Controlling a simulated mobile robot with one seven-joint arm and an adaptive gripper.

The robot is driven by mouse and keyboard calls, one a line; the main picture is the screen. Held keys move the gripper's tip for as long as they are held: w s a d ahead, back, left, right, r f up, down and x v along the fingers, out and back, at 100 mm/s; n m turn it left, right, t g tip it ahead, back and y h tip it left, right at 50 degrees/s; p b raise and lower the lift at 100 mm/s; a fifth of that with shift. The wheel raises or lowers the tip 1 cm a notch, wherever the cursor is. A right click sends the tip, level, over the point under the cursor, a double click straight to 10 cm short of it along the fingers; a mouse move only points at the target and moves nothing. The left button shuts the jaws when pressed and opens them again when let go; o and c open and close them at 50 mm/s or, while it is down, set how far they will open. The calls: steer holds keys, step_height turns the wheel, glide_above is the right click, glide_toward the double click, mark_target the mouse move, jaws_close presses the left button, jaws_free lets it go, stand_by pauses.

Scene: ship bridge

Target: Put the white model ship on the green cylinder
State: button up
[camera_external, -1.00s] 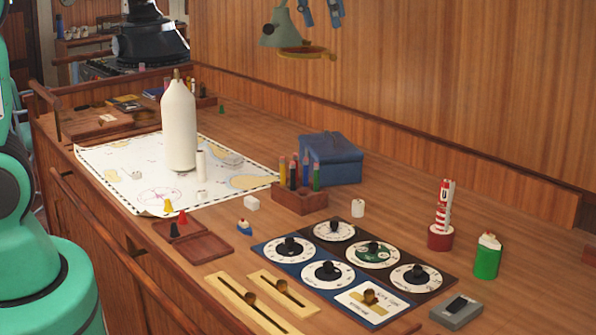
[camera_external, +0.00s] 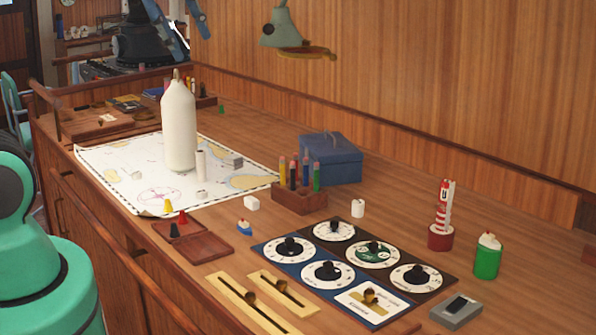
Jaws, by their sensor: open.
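The green cylinder (camera_external: 487,263) stands upright at the right of the wooden counter. My gripper (camera_external: 195,45) shows at the top left as two blue fingers, spread apart and empty. It is high above the far part of the counter, well away from the cylinder and the ship.
A red-and-white striped tower (camera_external: 445,208) stands on a dark red cylinder (camera_external: 440,239) left of the green one. A grey box (camera_external: 456,311) lies in front. A tall white bottle (camera_external: 179,130) stands on the chart (camera_external: 125,185). A lamp (camera_external: 281,27) hangs above.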

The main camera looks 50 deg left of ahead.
steer(key=s+f+m, duration=0.1)
steer(key=s+f, duration=0.2)
steer(key=s, duration=0.2)
steer(key=shift+s+a+f+m, duration=0.15)
steer(key=shift+s+a+m, duration=0.15)
steer(key=shift+a, duration=0.1)
step_height(320, 180, down, 16)
steer(key=b, duration=1.6)
